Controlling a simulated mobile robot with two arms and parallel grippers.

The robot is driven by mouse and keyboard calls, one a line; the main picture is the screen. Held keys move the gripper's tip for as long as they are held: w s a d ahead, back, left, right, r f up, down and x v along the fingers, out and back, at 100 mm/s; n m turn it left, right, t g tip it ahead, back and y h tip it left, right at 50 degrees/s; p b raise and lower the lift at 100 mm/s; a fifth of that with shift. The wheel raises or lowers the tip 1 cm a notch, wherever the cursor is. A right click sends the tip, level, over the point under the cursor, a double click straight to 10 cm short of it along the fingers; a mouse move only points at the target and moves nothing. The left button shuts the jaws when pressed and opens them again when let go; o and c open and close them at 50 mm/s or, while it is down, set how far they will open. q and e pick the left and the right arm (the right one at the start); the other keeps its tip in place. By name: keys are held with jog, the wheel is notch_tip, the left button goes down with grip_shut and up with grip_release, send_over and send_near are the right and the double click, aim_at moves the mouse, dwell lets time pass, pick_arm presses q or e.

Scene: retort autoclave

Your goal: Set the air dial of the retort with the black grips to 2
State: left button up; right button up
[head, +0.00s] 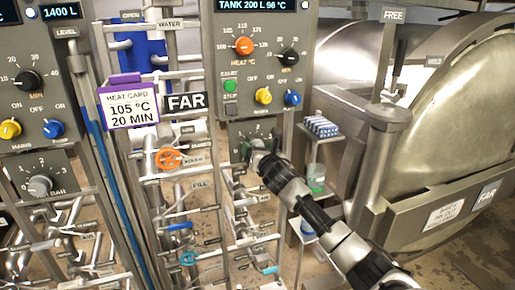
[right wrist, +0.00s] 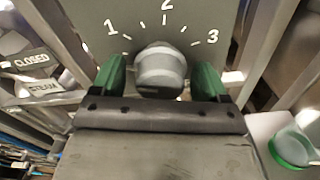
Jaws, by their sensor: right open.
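The air dial, a grey knob (right wrist: 160,72) on a grey plate with the numbers 1, 2 and 3, fills the upper middle of the right wrist view. Its pointer direction is not clear there. My right gripper (right wrist: 160,84) has its green fingers apart, one on each side of the knob; I cannot tell whether they touch it. In the head view my right gripper (head: 262,147) is at the small plate (head: 239,131) below the right control panel, hiding most of that dial. The retort (head: 455,125) stands at the right. My left gripper is not in view.
The right control panel (head: 258,60) has coloured knobs and a green start button. A second dial (head: 40,185) is at the left. Pipes, valves and an orange handwheel (head: 169,159) lie between them. A purple-edged heat card (head: 129,104) and a stand with bottles (head: 317,178) are nearby.

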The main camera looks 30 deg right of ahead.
jog(key=shift+w, duration=0.2)
jog(key=c, duration=0.9)
jog(key=shift+m, duration=0.3)
jog(key=m+p, duration=0.1)
jog(key=m, duration=0.2)
jog(key=m+p, duration=0.1)
jog(key=m, duration=0.8)
jog(key=shift+m, duration=0.3)
jog(key=shift+f+m+p, duration=0.1)
jog(key=shift+m+p, duration=0.2)
jog(key=shift+m, duration=2)
